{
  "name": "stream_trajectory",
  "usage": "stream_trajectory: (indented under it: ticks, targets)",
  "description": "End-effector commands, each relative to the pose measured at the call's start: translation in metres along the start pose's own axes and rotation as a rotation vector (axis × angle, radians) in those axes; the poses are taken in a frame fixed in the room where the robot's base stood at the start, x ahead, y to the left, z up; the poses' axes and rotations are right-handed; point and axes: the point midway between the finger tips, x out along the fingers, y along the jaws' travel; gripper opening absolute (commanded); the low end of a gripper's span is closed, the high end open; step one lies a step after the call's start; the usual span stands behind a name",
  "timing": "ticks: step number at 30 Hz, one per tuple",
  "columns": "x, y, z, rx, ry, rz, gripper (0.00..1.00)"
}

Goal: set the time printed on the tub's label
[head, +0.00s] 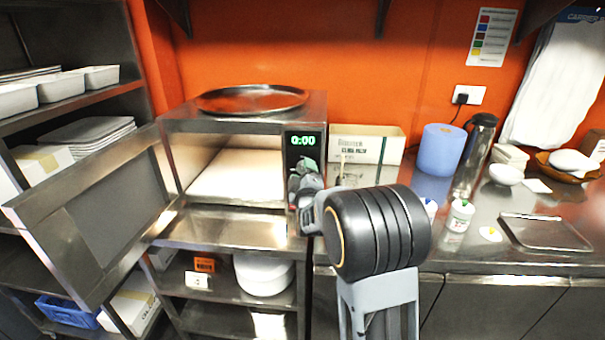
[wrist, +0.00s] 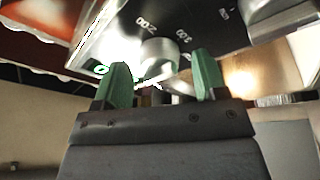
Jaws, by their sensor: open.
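The microwave (head: 180,118) stands on a steel counter with its door (head: 105,215) swung open to the left. Its lit display (head: 303,141) reads 0:00. My gripper (head: 303,176) is open in front of the control panel below the display. In the wrist view the open green fingertips (wrist: 161,82) are on either side of a pale round knob (wrist: 159,54), with printed marks 2:00 and 3:00 near it. I cannot tell whether they touch it. A small white tub (head: 460,215) with a coloured label stands on the right counter; its print is too small to read.
A round tray (head: 251,98) lies on the microwave. A box (head: 368,144), blue roll (head: 441,149), steel flask (head: 474,150) and flat tray (head: 545,233) are on the right counter. The open door blocks room at left. Another white item beside the tub is mostly hidden by my arm.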

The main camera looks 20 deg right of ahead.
Motion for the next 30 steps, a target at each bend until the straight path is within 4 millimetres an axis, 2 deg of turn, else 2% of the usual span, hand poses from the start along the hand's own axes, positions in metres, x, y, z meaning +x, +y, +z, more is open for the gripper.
stream_trajectory:
  ticks: [2, 15, 23, 30]
  targets:
    - [-0.0001, 0.0001, -0.0001, 0.000, 0.000, 0.000, 0.60]
    - [-0.0003, 0.0001, -0.0003, 0.000, 0.000, 0.000, 0.18]
    - [-0.0009, -0.0024, 0.0010, 0.031, -0.001, 0.012, 0.17]
    - [-0.0019, -0.0074, 0.0028, 0.169, -0.007, 0.055, 0.17]
